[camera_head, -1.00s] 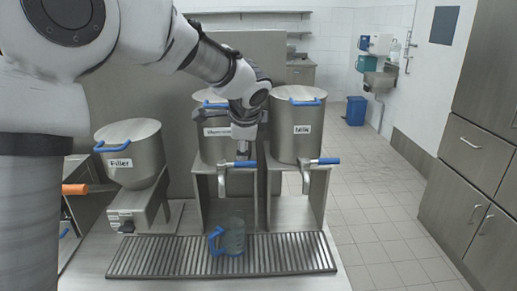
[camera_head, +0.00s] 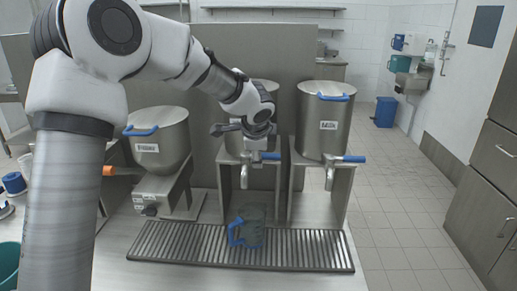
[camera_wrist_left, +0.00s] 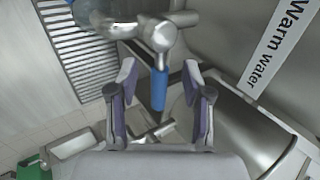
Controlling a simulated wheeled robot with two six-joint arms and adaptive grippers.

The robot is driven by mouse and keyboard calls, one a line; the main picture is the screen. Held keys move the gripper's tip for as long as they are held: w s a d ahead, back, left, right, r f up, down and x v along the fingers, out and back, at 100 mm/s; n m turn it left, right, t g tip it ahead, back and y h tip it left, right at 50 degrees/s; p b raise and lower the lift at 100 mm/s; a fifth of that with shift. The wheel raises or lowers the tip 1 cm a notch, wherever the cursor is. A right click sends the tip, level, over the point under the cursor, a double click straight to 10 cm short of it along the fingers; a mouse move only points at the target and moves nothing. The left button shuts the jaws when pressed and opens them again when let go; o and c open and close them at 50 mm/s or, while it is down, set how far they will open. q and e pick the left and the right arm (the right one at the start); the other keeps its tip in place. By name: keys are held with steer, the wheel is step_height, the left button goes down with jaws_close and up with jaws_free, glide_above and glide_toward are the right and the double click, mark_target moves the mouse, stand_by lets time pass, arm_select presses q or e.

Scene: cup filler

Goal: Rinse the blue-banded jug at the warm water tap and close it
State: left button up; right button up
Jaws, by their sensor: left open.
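The clear jug (camera_head: 252,222) with a blue handle stands upright on the drain grate below the warm water tap (camera_head: 245,175). My left gripper (camera_head: 240,129) is in front of the middle pot, just above that tap. In the left wrist view the gripper (camera_wrist_left: 159,72) is open, with the tap's blue handle (camera_wrist_left: 159,90) between its fingers, not clamped. Part of the jug (camera_wrist_left: 95,12) shows at the top left. I cannot tell whether water runs. My right gripper is not in view.
The milk pot (camera_head: 325,120) and its tap (camera_head: 335,172) stand close on the right. The filler pot (camera_head: 160,140) stands on the left. The drain grate (camera_head: 170,245) is bare on both sides of the jug. A teal container (camera_head: 8,265) is at the left edge.

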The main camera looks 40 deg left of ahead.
arm_select(q)
steer(key=shift+w+d, duration=0.1)
steer(key=shift+d, duration=0.1)
jaws_close()
steer(key=m+h+p, duration=0.1)
steer(key=s+m+h+p, duration=0.1)
steer(key=m+p, duration=0.1)
steer(key=shift+s+m+t, duration=0.15)
steer(key=shift+m+t, duration=0.15)
steer(key=shift+t, duration=0.1)
